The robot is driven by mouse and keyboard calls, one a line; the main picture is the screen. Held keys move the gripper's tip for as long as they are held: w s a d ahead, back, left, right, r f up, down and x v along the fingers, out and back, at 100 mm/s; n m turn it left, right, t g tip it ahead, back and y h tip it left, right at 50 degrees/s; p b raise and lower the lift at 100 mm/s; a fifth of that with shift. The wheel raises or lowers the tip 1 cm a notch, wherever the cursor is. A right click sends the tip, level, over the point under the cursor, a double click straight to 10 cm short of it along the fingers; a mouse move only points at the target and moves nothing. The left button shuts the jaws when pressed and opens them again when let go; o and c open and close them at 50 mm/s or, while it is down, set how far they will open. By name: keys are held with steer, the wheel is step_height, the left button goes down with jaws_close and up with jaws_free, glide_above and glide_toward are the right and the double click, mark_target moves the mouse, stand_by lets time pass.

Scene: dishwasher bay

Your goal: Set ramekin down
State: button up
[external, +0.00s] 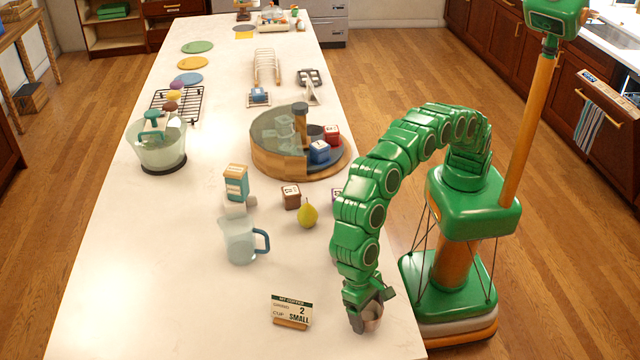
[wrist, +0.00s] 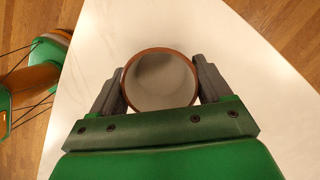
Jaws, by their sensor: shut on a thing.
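The ramekin (wrist: 160,80) is a small round cup with a brown rim and a pale grey inside, seen from above in the wrist view. My gripper (wrist: 160,84) is shut on it, with one dark finger on each side. In the external view my gripper (external: 368,307) points down over the near right part of the white counter, and the ramekin (external: 371,320) shows at its tip, partly covered by the fingers. It looks empty and roughly upright. I cannot tell whether its base touches the counter.
A small sign (external: 291,311) stands left of my gripper. A glass jug (external: 240,241), a pear (external: 307,214) and a brown block (external: 291,197) stand farther back. The counter (external: 180,310) is bare at the near left. Its right edge is close to my gripper.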

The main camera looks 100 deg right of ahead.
steer(key=shift+f, duration=0.95)
steer(key=shift+f, duration=0.15)
steer(key=o, duration=1.1)
steer(key=v, duration=1.1)
steer(key=shift+w+r, duration=0.1)
steer(key=shift+r, duration=0.25)
steer(key=shift+d+r, duration=0.15)
steer(key=shift+r, duration=0.1)
